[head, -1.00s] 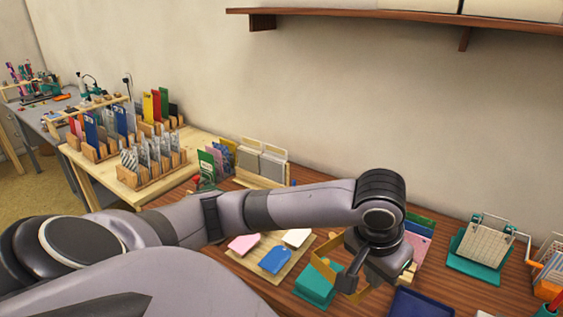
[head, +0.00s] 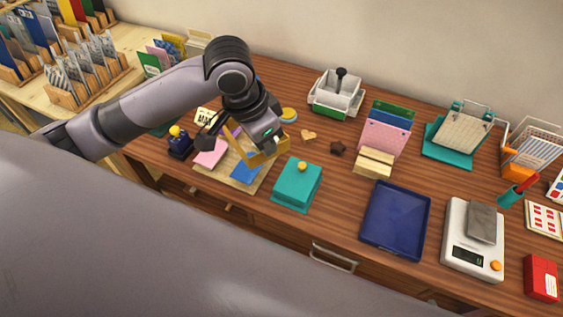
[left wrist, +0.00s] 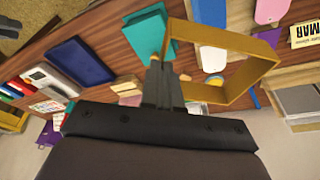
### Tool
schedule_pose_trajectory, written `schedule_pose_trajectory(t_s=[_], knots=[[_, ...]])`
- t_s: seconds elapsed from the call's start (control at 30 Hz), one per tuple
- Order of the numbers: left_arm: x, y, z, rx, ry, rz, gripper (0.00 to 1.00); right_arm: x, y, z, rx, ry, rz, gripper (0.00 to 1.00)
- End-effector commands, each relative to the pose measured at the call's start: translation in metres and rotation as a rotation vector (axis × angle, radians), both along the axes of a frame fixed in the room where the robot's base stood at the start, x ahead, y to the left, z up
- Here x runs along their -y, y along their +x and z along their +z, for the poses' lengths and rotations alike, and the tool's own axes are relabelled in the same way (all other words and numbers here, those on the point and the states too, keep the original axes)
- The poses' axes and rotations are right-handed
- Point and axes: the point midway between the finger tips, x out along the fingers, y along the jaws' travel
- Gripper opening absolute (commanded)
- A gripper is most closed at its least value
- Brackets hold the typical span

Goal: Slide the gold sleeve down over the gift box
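The gift box (head: 296,190) is a teal block with a small gold knob on top, standing on the table in the head view. It also shows in the left wrist view (left wrist: 150,32). The gold sleeve (head: 272,156) is an open square band; in the left wrist view (left wrist: 232,38) I see through it. My left gripper (left wrist: 165,68) is shut on one wall of the sleeve. In the head view, gripper and sleeve are beyond and left of the box, over the tag board, apart from the box. The head view partly hides the fingers. My right gripper is not visible.
A wooden board (head: 243,182) with coloured tags lies left of the box. A blue tray (head: 396,220) lies to its right, then a scale (head: 473,240). A wooden block (head: 374,162) with pink and green cards stands behind. Bare table separates box and tray.

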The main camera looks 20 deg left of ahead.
Motion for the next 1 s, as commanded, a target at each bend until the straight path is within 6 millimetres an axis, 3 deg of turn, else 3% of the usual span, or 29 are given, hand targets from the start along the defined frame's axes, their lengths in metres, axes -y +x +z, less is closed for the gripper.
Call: schedule_pose_trajectory(t_s=[0.3, 0.5, 0.7, 1.0], knots=[[0.026, -0.003, -0.03, -0.002, -0.004, -0.577, 0.0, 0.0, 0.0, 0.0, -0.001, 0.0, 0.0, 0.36], [0.038, -0.005, -0.044, 0.001, -0.002, -0.864, 0.0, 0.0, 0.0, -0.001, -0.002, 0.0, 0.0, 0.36], [0.044, -0.006, -0.051, 0.002, 0.0, -1.003, 0.0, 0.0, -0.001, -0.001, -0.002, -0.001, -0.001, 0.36], [0.044, -0.006, -0.051, 0.002, 0.001, -1.023, 0.0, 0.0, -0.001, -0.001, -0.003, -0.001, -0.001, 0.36]])
